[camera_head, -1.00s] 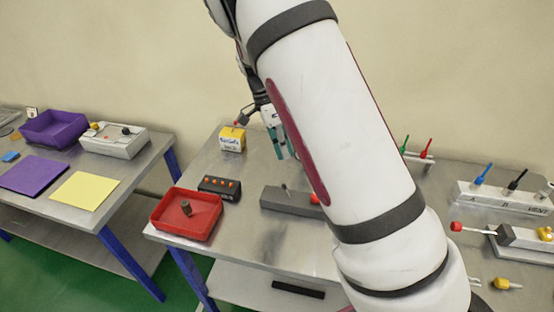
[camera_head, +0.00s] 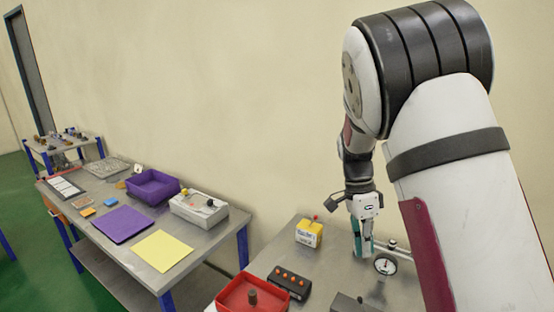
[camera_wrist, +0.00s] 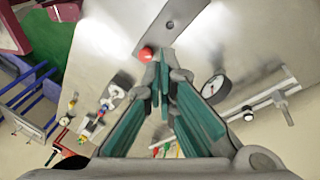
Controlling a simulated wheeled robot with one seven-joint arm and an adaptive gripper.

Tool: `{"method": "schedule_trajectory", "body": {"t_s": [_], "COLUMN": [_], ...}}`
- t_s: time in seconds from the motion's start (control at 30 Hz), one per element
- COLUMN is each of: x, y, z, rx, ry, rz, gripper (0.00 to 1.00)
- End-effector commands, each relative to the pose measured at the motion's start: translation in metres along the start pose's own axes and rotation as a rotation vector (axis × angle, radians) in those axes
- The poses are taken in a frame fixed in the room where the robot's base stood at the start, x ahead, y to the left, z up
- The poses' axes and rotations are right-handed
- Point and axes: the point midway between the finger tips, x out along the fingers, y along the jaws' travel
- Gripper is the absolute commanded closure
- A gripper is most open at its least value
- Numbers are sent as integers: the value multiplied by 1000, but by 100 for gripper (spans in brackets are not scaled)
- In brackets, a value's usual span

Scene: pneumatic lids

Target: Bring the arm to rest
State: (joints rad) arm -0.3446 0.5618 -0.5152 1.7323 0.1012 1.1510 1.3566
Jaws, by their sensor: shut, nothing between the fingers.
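My gripper (camera_head: 362,250) hangs fingers-down over the right metal table (camera_head: 308,245), near the back wall. Its green-padded fingers are shut with nothing between them. In the wrist view the fingertips (camera_wrist: 161,80) meet close to a red ball knob (camera_wrist: 145,53) on a grey block (camera_wrist: 172,25); I cannot tell the height between them. My arm's white links fill the right of the head view and hide much of the table there.
A round gauge (camera_head: 385,266) stands right beside my gripper. A yellow box (camera_head: 309,233), a black block with orange buttons (camera_head: 289,283) and a red tray (camera_head: 232,296) are to its left. The left table holds a purple bin (camera_head: 152,187) and a white box (camera_head: 198,210).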

Motion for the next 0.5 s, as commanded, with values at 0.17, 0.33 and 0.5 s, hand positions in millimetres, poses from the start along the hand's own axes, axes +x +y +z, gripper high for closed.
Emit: {"method": "schedule_trajectory", "body": {"t_s": [0.17,0.33,0.5], "x": [-40,-70,-94], "y": [38,78,121], "z": [3,8,14], "rx": [-216,-444,-673], "ry": [-78,-100,-67], "rz": [-119,-248,-383], "gripper": [100,100,100]}}
